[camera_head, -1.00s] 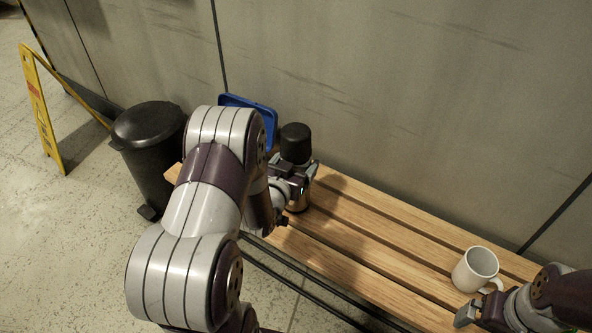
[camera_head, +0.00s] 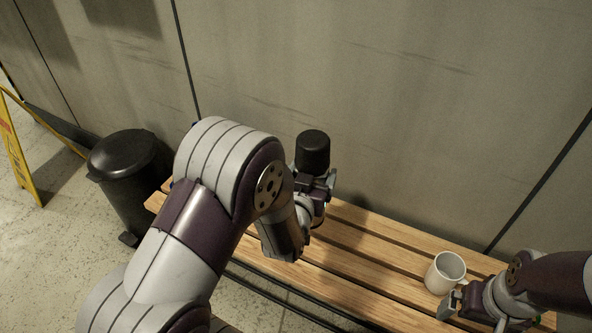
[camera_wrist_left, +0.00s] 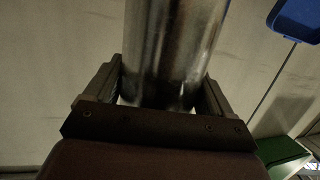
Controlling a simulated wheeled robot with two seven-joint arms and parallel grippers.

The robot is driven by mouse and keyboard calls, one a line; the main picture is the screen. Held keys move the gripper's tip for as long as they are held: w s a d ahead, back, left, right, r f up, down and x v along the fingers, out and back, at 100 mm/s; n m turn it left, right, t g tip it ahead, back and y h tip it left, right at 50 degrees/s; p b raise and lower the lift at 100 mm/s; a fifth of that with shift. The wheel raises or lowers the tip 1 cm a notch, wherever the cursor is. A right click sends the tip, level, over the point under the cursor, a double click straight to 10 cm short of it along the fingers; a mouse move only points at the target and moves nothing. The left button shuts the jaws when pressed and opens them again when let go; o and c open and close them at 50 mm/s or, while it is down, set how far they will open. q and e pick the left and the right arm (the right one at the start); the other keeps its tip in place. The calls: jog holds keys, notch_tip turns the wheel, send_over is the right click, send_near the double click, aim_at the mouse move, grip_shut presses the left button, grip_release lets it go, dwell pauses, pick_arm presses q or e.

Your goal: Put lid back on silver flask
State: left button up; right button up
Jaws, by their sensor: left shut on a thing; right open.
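The silver flask (camera_wrist_left: 172,50) stands between the two fingers of my left gripper in the left wrist view, with a finger against each side. In the head view my left gripper (camera_head: 318,184) is around the flask, and a black cylindrical lid (camera_head: 313,150) sits on top of it. The flask appears raised above the bench, but its base is mostly hidden by my left arm and gripper. My right gripper (camera_head: 447,304) is open at the lower right, close to the white mug; I cannot tell if they touch.
The slatted wooden bench (camera_head: 375,262) runs along a grey wall. The white mug (camera_head: 445,272) stands on its right part. A black pedal bin (camera_head: 128,175) and a yellow floor sign (camera_head: 18,160) are at left. A blue object (camera_wrist_left: 297,18) shows in the left wrist view.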

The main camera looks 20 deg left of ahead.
pick_arm(q)
jog(key=shift+d+r, duration=0.15)
jog(key=shift+d, duration=0.1)
jog(key=o, duration=0.4)
jog(key=c, duration=0.5)
jog(key=shift+o, duration=0.2)
